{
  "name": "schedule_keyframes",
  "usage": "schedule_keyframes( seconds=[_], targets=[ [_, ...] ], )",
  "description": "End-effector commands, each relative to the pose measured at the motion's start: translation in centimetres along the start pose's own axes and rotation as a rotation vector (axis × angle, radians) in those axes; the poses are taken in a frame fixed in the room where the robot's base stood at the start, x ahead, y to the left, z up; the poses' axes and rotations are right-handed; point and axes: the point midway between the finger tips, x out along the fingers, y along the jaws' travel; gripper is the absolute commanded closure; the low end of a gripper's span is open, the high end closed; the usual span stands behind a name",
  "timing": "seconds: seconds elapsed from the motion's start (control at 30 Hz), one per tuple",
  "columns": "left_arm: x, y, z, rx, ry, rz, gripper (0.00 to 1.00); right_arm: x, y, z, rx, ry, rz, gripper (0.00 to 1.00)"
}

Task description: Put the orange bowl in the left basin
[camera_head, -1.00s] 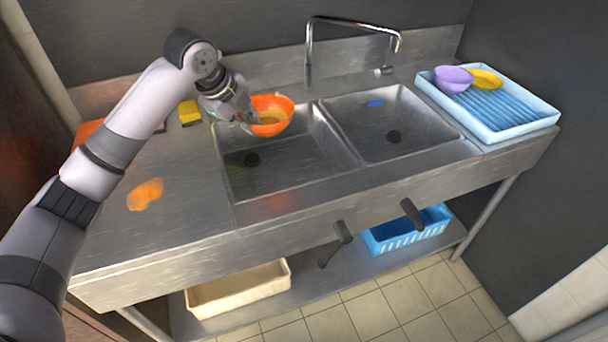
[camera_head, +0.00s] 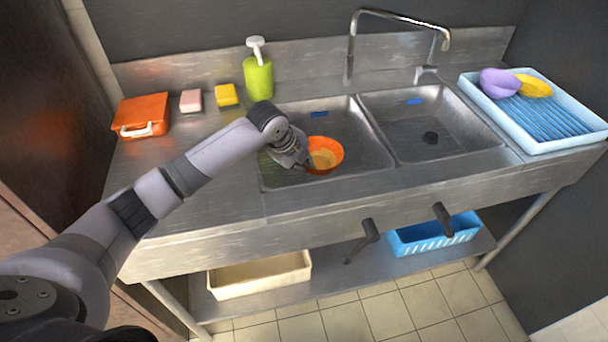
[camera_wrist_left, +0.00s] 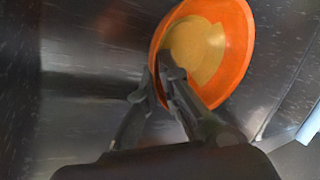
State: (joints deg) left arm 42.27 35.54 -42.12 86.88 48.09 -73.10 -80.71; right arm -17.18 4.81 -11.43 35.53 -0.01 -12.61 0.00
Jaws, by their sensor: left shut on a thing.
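The orange bowl (camera_head: 335,147), with a yellowish inside, is over the left basin (camera_head: 290,178) in the head view, tilted toward the camera. My left gripper (camera_head: 305,163) is shut on its rim at the bowl's left side. In the left wrist view the two fingers (camera_wrist_left: 172,85) pinch the rim of the orange bowl (camera_wrist_left: 240,45). I cannot tell whether the bowl touches the basin floor. The bowl and gripper hide part of the basin, including its drain. My right gripper is not in view.
The right basin (camera_head: 460,148) is empty but for a small blue mark. The tap (camera_head: 350,50) stands behind the basins. A green soap bottle (camera_head: 258,78), yellow sponge (camera_head: 227,95), pink block (camera_head: 191,101) and orange case (camera_head: 143,114) line the back left. A blue rack (camera_head: 590,125) holds purple and yellow bowls.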

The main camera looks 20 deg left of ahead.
Motion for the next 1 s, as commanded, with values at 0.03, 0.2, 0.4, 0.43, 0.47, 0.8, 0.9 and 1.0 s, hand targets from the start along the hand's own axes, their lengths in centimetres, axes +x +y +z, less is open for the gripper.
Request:
schedule_keyframes(
  seconds=[0.03, 0.2, 0.4, 0.43, 0.47, 0.8, 0.9, 1.0],
  targets=[
    [0.2, 0.1, 0.0, 0.000, 0.000, 0.000, 1.00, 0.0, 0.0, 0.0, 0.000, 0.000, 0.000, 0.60],
    [2.2, 1.2, 0.0, 0.000, 0.000, 0.004, 1.00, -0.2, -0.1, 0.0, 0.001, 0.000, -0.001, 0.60],
    [3.8, 2.0, 0.1, 0.001, 0.000, -0.001, 1.00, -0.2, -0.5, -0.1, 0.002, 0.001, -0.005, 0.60],
    [3.8, 2.0, 0.1, 0.001, 0.000, -0.002, 1.00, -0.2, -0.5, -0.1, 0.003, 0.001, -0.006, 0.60],
    [3.8, 1.9, 0.1, 0.001, 0.000, -0.002, 1.00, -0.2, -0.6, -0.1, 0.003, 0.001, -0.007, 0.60],
    [4.0, 2.1, 0.1, 0.001, -0.001, 0.000, 0.88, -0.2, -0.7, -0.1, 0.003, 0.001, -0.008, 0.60],
    [4.0, 2.1, 0.1, 0.001, -0.001, 0.000, 0.81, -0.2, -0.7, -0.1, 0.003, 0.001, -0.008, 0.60],
    [4.0, 2.1, 0.1, 0.001, 0.000, 0.000, 0.75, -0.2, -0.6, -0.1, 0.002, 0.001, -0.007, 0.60]
  ],
)
